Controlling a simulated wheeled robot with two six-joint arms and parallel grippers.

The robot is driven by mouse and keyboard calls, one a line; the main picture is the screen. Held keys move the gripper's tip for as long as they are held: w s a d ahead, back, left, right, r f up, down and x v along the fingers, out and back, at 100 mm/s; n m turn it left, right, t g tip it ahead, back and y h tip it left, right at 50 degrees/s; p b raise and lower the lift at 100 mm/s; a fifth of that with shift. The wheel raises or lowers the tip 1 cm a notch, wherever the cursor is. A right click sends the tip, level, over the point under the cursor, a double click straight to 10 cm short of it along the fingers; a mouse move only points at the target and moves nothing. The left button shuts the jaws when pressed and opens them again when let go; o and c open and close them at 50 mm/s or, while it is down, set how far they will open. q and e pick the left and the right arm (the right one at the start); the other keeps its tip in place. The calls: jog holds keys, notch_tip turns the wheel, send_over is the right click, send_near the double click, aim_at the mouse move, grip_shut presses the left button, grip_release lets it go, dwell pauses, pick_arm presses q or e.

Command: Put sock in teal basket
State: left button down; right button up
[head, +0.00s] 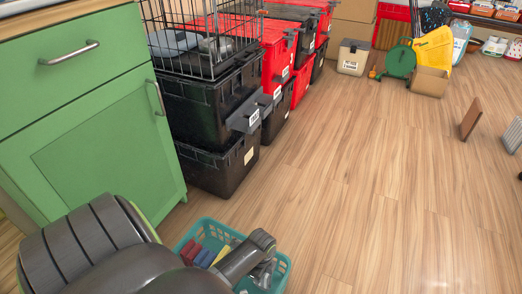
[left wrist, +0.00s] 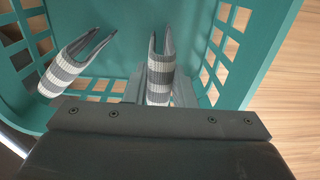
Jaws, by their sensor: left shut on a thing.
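The teal basket (head: 284,264) stands on the floor at the bottom of the head view, and its walls fill much of the left wrist view (left wrist: 262,42). My left gripper (left wrist: 160,92) is shut on a grey-and-white striped sock (left wrist: 159,72), held over or inside the basket. A second striped piece (left wrist: 76,68), like a sock, shows to its left, within the basket's outline. I cannot tell whether the held sock touches the basket floor. In the head view my left arm covers part of the basket and the socks cannot be made out. My right gripper is out of view.
Red and blue items (head: 200,252) lie in the basket's left part. A green cabinet (head: 95,125) stands at left, beside stacked black totes (head: 215,125) and red totes (head: 277,60). A brown panel (head: 470,118) stands at right. The middle wooden floor (head: 365,180) is clear.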

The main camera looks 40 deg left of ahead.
pick_arm(q)
jog(key=shift+f, duration=0.15)
jog(key=c, duration=1.2)
grip_release()
